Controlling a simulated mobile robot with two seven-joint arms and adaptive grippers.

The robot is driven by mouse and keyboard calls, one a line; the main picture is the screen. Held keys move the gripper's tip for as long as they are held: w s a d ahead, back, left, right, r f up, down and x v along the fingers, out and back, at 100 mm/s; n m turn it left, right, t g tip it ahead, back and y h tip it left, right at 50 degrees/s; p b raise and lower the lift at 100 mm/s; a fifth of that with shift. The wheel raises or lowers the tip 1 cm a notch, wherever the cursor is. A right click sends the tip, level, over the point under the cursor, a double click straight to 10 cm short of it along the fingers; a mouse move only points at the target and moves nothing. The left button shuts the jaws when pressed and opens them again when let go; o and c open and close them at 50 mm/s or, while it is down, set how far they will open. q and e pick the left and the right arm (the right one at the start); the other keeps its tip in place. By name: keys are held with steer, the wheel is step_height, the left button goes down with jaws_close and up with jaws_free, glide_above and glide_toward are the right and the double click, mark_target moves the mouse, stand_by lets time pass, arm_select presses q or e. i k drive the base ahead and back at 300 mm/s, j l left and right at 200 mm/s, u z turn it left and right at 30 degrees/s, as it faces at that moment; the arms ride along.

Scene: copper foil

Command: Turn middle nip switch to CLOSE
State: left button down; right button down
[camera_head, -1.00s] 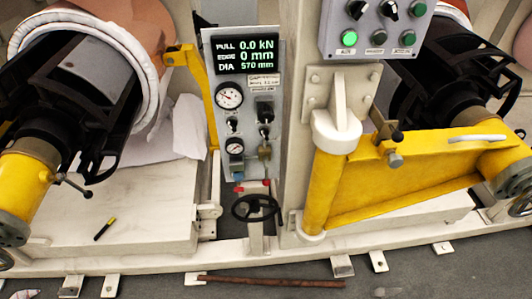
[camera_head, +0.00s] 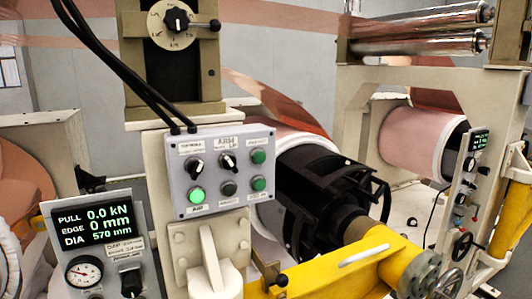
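A grey control box (camera_head: 246,203) sits left of centre on a white post. It carries a black selector knob (camera_head: 194,166) at upper left and another selector knob (camera_head: 228,162) at upper middle, with small labels too blurred to read surely. A lit green button (camera_head: 196,195) is at lower left. A display panel (camera_head: 44,232) stands lower left, reading 0.0 kN, 0 mm and 570 mm; a black knob (camera_head: 131,283) on it is partly cut off by the lower edge. I cannot tell which knob is the nip switch or read any CLOSE mark. Neither gripper shows.
A large dial knob (camera_head: 177,18) is above the box, with black cables (camera_head: 110,65) crossing beside it. A black roll chuck (camera_head: 320,195) and yellow arm (camera_head: 340,278) lie to the right. Another panel (camera_head: 464,195) is farther right, with chrome rollers (camera_head: 425,35) above.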

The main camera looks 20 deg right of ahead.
mark_target(195, 167)
steer(key=i+l+u, duration=0.2)
steer(key=l+u, duration=0.2)
steer(key=l, duration=0.6)
steer(key=l+u, duration=0.4)
steer(key=l, duration=0.6)
